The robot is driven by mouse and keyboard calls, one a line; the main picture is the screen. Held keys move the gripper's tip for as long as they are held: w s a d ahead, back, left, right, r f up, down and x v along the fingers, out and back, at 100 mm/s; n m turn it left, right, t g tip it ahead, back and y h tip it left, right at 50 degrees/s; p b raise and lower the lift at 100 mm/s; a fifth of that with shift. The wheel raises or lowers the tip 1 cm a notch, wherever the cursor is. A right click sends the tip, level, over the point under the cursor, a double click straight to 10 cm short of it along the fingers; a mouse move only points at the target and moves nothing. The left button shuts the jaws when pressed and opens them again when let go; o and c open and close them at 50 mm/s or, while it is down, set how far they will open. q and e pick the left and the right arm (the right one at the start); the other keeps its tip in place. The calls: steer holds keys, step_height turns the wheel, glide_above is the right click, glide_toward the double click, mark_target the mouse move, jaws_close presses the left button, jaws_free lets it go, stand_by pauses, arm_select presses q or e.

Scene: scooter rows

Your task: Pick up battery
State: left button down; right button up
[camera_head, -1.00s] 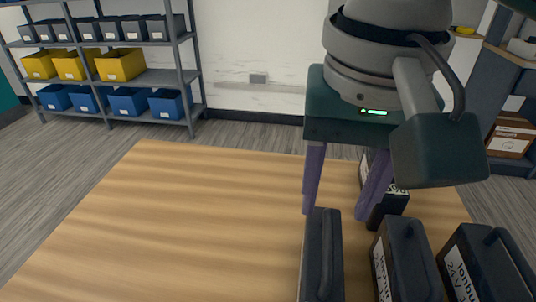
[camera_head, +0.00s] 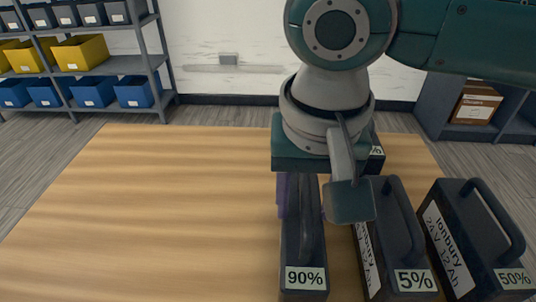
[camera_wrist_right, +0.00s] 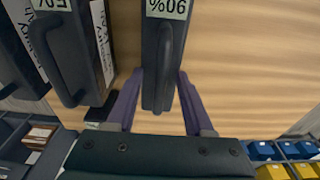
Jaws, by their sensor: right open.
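The black battery marked 90% (camera_head: 305,262) stands on the wooden table (camera_head: 170,220), with a handle along its top. My right gripper (camera_head: 303,205) is above its far part, pointing down, and its palm and arm hide part of the battery. In the right wrist view the purple fingers (camera_wrist_right: 158,82) are open, one on each side of the 90% battery's handle (camera_wrist_right: 160,65). I cannot tell whether they touch it. To its right stand a battery marked 5% (camera_head: 397,262) and one marked 50% (camera_head: 478,245). My left gripper is not in view.
Another battery (camera_head: 377,155) stands behind my right gripper, mostly hidden. The gap between the 90% and 5% batteries is narrow. The left side of the table is clear. A shelf with blue bins (camera_head: 138,92) and yellow bins (camera_head: 80,53) stands at the back left.

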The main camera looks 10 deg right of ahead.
steer(key=shift+c, duration=0.4)
jaws_close()
stand_by(0.8)
steer(key=shift+r, duration=0.1)
